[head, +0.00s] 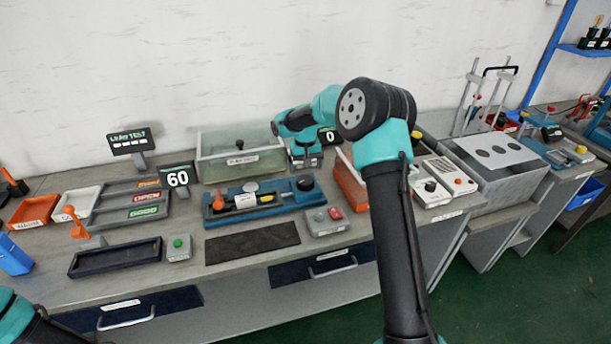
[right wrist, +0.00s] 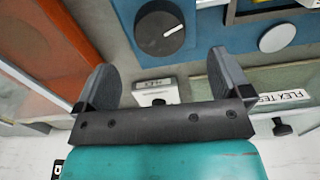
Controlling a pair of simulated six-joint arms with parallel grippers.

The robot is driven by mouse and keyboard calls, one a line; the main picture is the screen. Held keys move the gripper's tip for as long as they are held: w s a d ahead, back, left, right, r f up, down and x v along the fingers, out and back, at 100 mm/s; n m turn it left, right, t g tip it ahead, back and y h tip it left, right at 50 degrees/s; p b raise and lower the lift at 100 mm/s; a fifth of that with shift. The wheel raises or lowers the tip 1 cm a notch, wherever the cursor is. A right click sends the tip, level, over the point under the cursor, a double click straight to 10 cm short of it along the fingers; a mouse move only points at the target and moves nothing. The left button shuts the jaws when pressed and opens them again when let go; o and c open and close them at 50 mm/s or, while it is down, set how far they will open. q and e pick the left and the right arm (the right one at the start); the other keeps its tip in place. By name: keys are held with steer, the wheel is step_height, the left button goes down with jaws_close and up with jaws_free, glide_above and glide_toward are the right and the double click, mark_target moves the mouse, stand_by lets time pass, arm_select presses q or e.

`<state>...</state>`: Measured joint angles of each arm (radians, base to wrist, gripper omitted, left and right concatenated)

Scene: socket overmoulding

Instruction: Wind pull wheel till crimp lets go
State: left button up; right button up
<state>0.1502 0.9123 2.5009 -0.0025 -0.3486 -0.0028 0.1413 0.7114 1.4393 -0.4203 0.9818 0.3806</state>
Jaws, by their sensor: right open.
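The blue pull fixture (head: 275,205) lies on the bench in the head view, and part of it shows in the right wrist view (right wrist: 205,38). Its black round wheel (head: 305,183) is at the right end; in the right wrist view the wheel (right wrist: 160,28) carries a white mark. A crimp sample with a white tag (head: 244,199) appears to lie along the fixture; its grip is too small to tell. My right gripper (right wrist: 165,72) is open and empty, pointing down just behind the wheel, apart from it. My left gripper is out of view.
A clear-lidded box (head: 240,165) stands behind the fixture, and an orange tray (head: 351,185) is on its right. A grey button box (head: 325,221) and a dark mat (head: 252,243) lie in front. Displays read 60 (head: 178,179) and 0 (head: 330,136).

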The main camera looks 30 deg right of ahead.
mark_target(306, 179)
step_height(306, 179, up, 10)
steer(key=shift+r, duration=0.2)
stand_by(0.5)
